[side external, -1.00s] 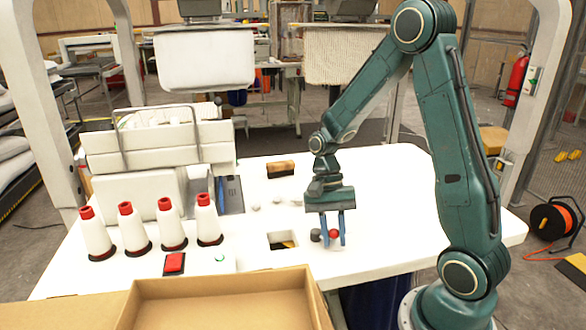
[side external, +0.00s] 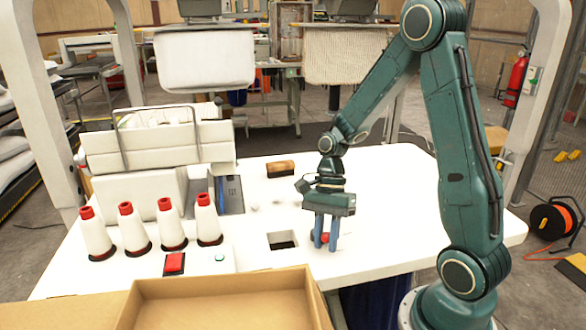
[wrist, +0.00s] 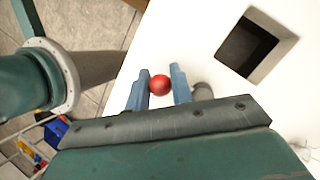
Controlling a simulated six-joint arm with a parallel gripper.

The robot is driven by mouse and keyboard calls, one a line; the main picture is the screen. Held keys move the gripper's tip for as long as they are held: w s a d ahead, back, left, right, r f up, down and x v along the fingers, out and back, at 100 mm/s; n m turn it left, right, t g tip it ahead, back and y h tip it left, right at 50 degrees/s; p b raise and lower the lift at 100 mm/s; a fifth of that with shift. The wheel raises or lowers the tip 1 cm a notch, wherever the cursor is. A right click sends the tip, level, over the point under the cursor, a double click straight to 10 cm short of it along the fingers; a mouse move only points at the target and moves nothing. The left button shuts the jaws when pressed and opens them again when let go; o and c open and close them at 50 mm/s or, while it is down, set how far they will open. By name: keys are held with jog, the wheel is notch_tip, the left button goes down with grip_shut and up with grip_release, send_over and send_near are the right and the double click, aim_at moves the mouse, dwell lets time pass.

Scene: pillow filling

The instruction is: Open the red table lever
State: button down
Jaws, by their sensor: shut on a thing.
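The red lever's round knob (wrist: 159,85) sits between the two blue fingers of my gripper (wrist: 160,88) in the wrist view. In the side view my gripper (side external: 326,241) points down at the white table, its fingers close together around the red knob (side external: 325,237), which is partly covered by them. A grey round piece (wrist: 203,90) shows just right of the fingers in the wrist view. The square opening in the table (side external: 282,240) lies left of my gripper and looks dark inside; it also shows in the wrist view (wrist: 250,45).
Several white cones with red tops (side external: 130,228) stand on the table's left. A red button (side external: 174,263) is in front of them. An open cardboard box (side external: 220,300) stands at the near edge. A brown block (side external: 281,169) lies behind; the table's right side is clear.

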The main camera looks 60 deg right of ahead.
jog(key=shift+w, duration=0.1)
jog(key=c, duration=1.3)
grip_release()
jog(key=shift+r, duration=0.1)
jog(key=v, duration=1.3)
jog(key=shift+d+r, duration=0.15)
jog(key=shift+r, duration=0.15)
